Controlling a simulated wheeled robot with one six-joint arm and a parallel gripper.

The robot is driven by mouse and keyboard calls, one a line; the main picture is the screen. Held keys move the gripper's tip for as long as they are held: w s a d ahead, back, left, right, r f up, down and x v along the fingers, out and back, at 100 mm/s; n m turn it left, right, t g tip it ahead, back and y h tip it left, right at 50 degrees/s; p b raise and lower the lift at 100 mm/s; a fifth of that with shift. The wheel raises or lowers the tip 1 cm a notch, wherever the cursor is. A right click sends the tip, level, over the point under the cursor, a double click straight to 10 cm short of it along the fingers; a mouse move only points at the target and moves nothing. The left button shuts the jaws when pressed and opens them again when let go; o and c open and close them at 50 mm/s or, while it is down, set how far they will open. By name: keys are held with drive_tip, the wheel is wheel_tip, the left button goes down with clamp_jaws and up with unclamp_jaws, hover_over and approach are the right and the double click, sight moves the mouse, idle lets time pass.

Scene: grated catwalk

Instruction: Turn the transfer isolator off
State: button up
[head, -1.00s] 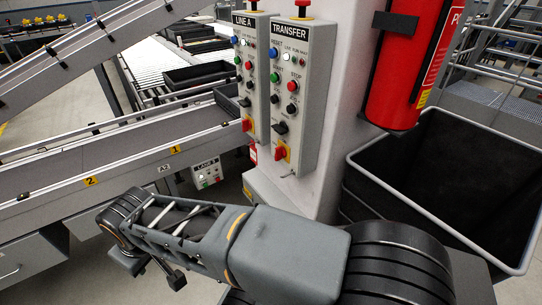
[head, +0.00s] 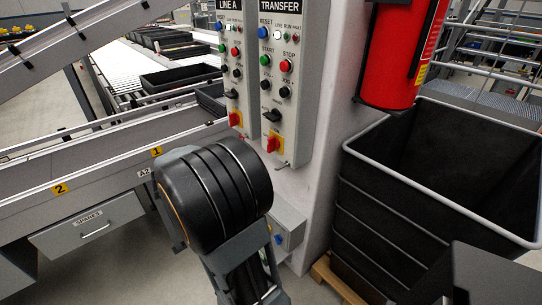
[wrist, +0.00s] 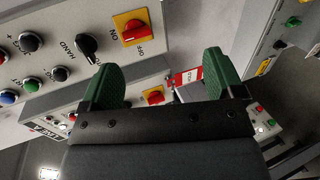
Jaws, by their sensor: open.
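The TRANSFER panel (head: 282,95) hangs on the pale column in the head view. Its isolator, a red handle on a yellow plate (head: 273,146), sits near the panel's bottom. In the wrist view this isolator (wrist: 134,28) shows large at the top, with ON and OFF lettering beside it. Its red bar seems to lie along the panel's length, toward ON. My gripper (wrist: 160,82) is open and empty, its two green fingers apart, with the isolator beyond and above them in the picture. In the head view my gripper is hidden; my black arm joint stands in front of the column.
The LINE A panel (head: 233,75) stands just left, with a similar red isolator (wrist: 153,96). A black selector knob (wrist: 87,47) is close to the TRANSFER isolator. A red extinguisher (head: 402,55) and black bin (head: 390,210) are to the right. A conveyor (head: 90,165) is left.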

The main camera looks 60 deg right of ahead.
sight(268, 146)
drive_tip(key=d+h, duration=0.1)
drive_tip(key=d, duration=0.5)
drive_tip(key=s+d+h, duration=0.1)
drive_tip(key=d, duration=0.5)
drive_tip(key=s+d+h, duration=0.1)
drive_tip(key=d+h, duration=0.1)
drive_tip(key=d, duration=0.4)
drive_tip(key=shift+d+f+g, duration=0.1)
drive_tip(key=shift+f+g, duration=0.1)
drive_tip(key=shift+g, duration=0.1)
drive_tip(key=c, duration=0.9)
